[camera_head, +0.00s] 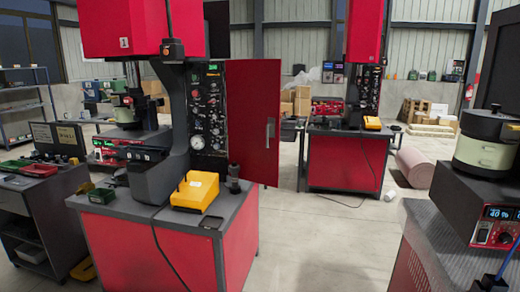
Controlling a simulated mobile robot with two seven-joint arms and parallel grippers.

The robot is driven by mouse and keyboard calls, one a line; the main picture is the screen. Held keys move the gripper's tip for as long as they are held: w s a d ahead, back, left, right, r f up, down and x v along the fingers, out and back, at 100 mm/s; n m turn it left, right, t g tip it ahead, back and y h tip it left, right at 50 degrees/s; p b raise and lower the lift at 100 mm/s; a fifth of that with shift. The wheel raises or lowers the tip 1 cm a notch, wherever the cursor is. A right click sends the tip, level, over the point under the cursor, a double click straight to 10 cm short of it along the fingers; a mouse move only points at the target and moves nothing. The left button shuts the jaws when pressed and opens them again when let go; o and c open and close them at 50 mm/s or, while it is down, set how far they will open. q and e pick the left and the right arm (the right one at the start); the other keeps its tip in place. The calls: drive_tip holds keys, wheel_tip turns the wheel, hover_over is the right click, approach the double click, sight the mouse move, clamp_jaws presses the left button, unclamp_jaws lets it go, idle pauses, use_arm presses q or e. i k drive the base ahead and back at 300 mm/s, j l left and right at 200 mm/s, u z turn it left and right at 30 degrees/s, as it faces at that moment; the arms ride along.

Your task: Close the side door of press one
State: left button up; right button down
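Press one (128,30) stands at the left, with a red head marked "1", a dark grey column and a red base cabinet (150,245). Its red side door (250,105) stands open, swung out to the right of the column. The door has a vertical handle (269,132) near its right edge. The open side shows a panel (207,110) with gauges, knobs and small lights. Neither of my grippers shows in this view.
A yellow box (195,191) sits on the press's table top. A second red press (345,160) stands farther back. A bowl feeder (486,142) on a dark stand is at the right. Grey floor (320,235) between them is clear.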

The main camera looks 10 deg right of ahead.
sight(254, 86)
drive_tip(key=i+j, duration=0.1)
drive_tip(key=j, duration=0.3)
drive_tip(key=i+j+z, duration=0.15)
drive_tip(key=j, duration=0.3)
drive_tip(key=i+j, duration=0.15)
drive_tip(key=j, duration=0.25)
drive_tip(key=i+j+z, duration=0.1)
drive_tip(key=j, duration=0.3)
drive_tip(key=i+j+z, duration=0.1)
drive_tip(key=i+j, duration=0.2)
drive_tip(key=i+j+z, duration=0.1)
drive_tip(key=i+j, duration=0.15)
drive_tip(key=j, duration=0.25)
